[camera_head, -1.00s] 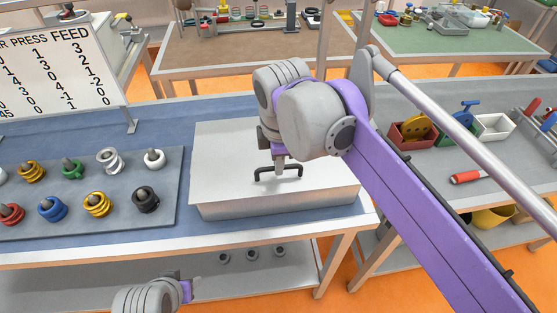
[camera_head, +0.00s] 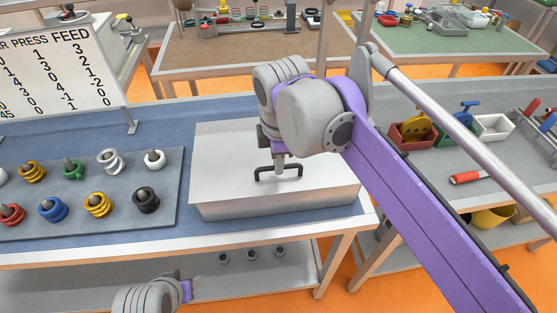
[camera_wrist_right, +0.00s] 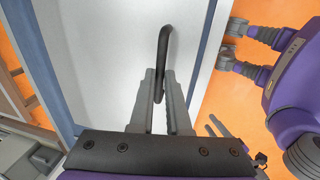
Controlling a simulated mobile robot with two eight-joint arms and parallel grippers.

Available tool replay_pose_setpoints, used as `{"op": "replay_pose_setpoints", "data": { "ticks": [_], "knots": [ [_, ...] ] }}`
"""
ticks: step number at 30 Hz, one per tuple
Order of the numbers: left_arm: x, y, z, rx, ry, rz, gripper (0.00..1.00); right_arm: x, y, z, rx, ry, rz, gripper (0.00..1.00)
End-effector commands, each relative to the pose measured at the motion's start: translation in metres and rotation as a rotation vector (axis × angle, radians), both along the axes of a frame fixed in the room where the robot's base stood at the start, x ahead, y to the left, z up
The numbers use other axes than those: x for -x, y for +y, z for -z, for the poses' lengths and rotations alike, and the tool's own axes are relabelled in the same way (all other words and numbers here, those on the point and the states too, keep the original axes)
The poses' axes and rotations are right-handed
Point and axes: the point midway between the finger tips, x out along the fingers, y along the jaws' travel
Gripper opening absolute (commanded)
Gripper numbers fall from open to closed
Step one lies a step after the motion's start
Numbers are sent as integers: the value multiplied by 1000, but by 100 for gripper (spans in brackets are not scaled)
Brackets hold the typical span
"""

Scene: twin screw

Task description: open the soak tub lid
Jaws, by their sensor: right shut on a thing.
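The soak tub (camera_head: 270,209) is a low grey metal box on the blue-topped bench. Its flat pale lid (camera_head: 222,165) lies closed on top. A black bar handle (camera_head: 263,178) stands up from the lid near its front edge. My right gripper (camera_head: 279,171) reaches down from above onto the handle. In the right wrist view its two grey fingers (camera_wrist_right: 159,85) are closed around the dark handle (camera_wrist_right: 164,42). My left gripper (camera_head: 187,290) is low at the bottom of the head view, away from the tub, and its fingers are too unclear to judge.
A grey board (camera_head: 120,212) with several coloured threaded pieces lies left of the tub. A number sign (camera_head: 60,60) stands behind it. A right-hand bench holds a red bin (camera_head: 412,135), a white bin (camera_head: 492,126) and a red-handled tool (camera_head: 468,178). My right arm crosses over the tub's right side.

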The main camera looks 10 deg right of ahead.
Motion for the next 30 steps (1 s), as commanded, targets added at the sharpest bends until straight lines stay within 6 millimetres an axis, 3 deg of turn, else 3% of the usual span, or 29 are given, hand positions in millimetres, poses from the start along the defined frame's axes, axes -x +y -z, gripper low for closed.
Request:
{"op": "replay_pose_setpoints", "data": {
  "ticks": [12, 18, 30],
  "knots": [
    [-16, 0, -63, 0, -30, 0, 50, -26, 0, -62, 0, 233, 1, 0],
    [-28, 0, -94, 0, -53, 0, 50, -46, 0, -91, -1, 226, 1, 0],
    [-45, 0, -128, 0, -86, 0, 50, -78, 0, -116, -1, 222, 0, 0]
  ]
}}
